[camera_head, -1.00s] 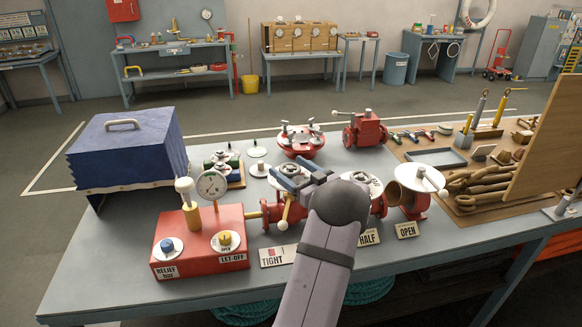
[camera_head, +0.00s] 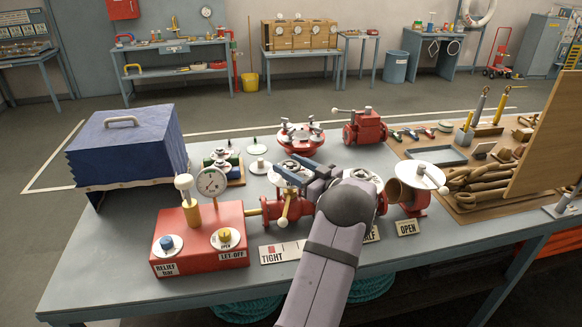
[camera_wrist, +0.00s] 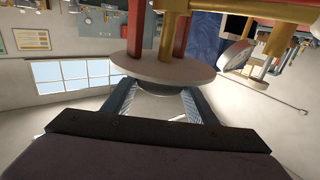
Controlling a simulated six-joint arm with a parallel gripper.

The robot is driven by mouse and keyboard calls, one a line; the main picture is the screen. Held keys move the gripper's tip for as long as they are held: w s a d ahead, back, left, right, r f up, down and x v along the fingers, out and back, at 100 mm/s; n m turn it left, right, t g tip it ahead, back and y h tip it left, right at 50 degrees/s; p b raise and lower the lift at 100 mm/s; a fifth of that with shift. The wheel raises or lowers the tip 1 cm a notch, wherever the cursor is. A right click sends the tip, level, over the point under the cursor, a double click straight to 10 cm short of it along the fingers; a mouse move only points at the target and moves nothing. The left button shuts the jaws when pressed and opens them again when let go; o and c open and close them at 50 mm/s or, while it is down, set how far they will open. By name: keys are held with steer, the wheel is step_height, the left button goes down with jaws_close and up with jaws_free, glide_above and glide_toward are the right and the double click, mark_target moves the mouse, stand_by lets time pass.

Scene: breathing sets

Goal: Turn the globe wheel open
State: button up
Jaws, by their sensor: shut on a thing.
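A red flanged valve (camera_head: 272,212) sits in a brass pipe line beside the gauge box. A brass rod with a pale ball end (camera_head: 283,220) shows at it, below my gripper (camera_head: 283,178). My gripper's blue fingers reach left over this valve. In the wrist view, my gripper (camera_wrist: 160,90) is shut on a dark rounded hub (camera_wrist: 165,88) under a pale round disc (camera_wrist: 165,68), one finger on each side. I take this hub and disc to be part of the globe wheel. The arm hides much of the valve line in the head view.
The red gauge box (camera_head: 200,240) stands left of the valve, with the TIGHT label (camera_head: 279,253) in front. The OPEN label (camera_head: 407,228) lies right of my arm, beside a red pipe end with a white disc (camera_head: 418,176). A red multi-knob fitting (camera_head: 301,140) stands behind.

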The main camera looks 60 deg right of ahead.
mark_target(298, 169)
steer(key=shift+r, duration=0.1)
steer(key=o, duration=1.1)
steer(key=shift+c, duration=0.2)
steer(key=shift+s, duration=0.15)
steer(key=shift+s+b, duration=0.3)
steer(key=s+b, duration=0.1)
steer(key=s, duration=0.1)
steer(key=s+a+b, duration=0.1)
steer(key=s, duration=0.2)
steer(key=shift+s+b, duration=0.1)
steer(key=shift+b, duration=0.2)
steer(key=shift+s+a, duration=0.2)
steer(key=shift+s, duration=0.4)
steer(key=shift+w, duration=0.1)
